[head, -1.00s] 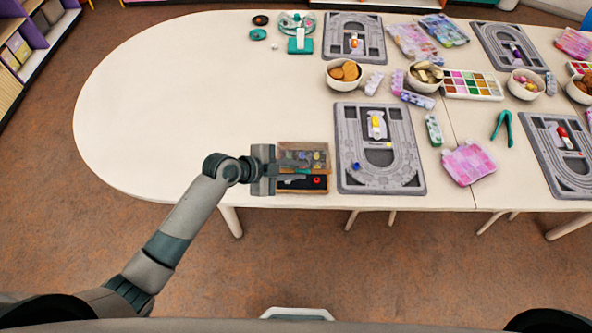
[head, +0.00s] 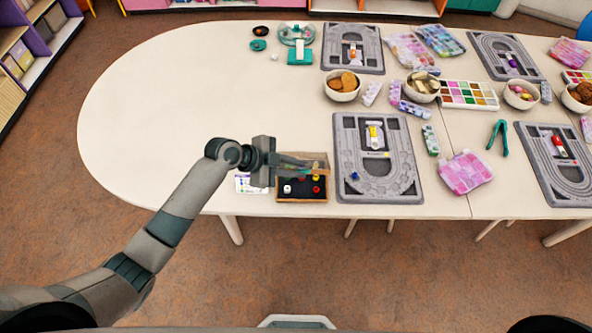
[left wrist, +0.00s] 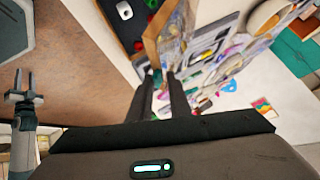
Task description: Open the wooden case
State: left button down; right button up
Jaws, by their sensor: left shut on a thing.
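The wooden case (head: 326,188) lies near the front edge of the table in the head view, with a dark inside and several coloured beads. Its see-through lid (head: 312,166) appears raised and tilted over the back part, partly hidden by my gripper. My left gripper (head: 302,164) reaches in from the left and is shut on the lid. In the left wrist view its fingers (left wrist: 162,90) point toward the case's wooden edge (left wrist: 153,42); the exact contact is unclear. What looks like my right gripper (left wrist: 20,92) hangs at the left of that view, away from the case.
A grey bead board (head: 347,192) lies close to the right of the case. A white printed card (head: 245,184) lies to its left. Bowls (head: 342,92), bead boxes and more boards fill the right side. The table's left part is clear.

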pick_arm(q)
jog(key=shift+w+a+r+n+g, duration=0.1)
jog(key=shift+w+r+n+g, duration=0.2)
jog(key=shift+w+r+g, duration=0.3)
jog(key=shift+w+r+p, duration=0.1)
jog(key=shift+w+p, duration=0.2)
jog(key=shift+w+r+n+g, duration=0.35)
jog(key=shift+w+r, duration=0.25)
jog(key=shift+w, duration=0.25)
jog(key=shift+w+r+g+b, duration=0.35)
jog(key=shift+w+g, duration=0.1)
jog(key=shift+w, duration=0.2)
jog(key=shift+w, duration=0.15)
